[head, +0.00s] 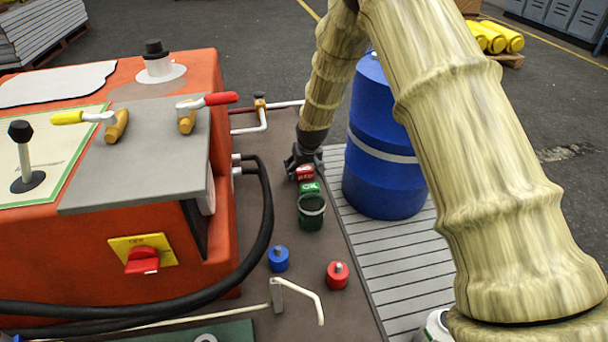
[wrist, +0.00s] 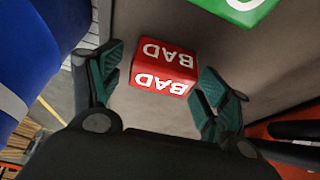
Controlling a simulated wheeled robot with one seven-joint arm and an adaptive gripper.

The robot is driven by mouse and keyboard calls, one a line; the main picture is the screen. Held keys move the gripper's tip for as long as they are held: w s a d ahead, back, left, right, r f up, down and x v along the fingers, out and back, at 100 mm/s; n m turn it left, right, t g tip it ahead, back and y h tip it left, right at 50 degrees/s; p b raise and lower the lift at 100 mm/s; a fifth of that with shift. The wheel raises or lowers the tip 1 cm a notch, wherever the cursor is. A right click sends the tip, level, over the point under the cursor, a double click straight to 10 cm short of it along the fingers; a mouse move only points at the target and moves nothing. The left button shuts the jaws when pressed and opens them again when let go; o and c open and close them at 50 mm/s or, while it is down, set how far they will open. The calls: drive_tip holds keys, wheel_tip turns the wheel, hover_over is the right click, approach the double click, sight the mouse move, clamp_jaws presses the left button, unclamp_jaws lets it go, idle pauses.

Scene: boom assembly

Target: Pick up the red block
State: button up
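The red block (wrist: 164,69) has "BAD" in white letters on its faces. In the wrist view it sits between the two fingers of my gripper (wrist: 157,85), with a visible gap on the left side and a narrower one on the right. The fingers are spread. In the head view the red block (head: 305,173) lies on the brown surface just below my gripper (head: 303,165), partly covered by it. A green block (head: 310,188) with white letters is close beside it, and also shows at the top of the wrist view (wrist: 240,6).
A dark green cup (head: 311,211) stands in front of the green block. A blue barrel (head: 385,150) stands close on the right. An orange machine (head: 100,240) with hoses fills the left. Blue (head: 278,258) and red (head: 337,275) knobbed cylinders stand nearer.

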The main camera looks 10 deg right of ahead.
drive_tip(key=c, duration=0.9)
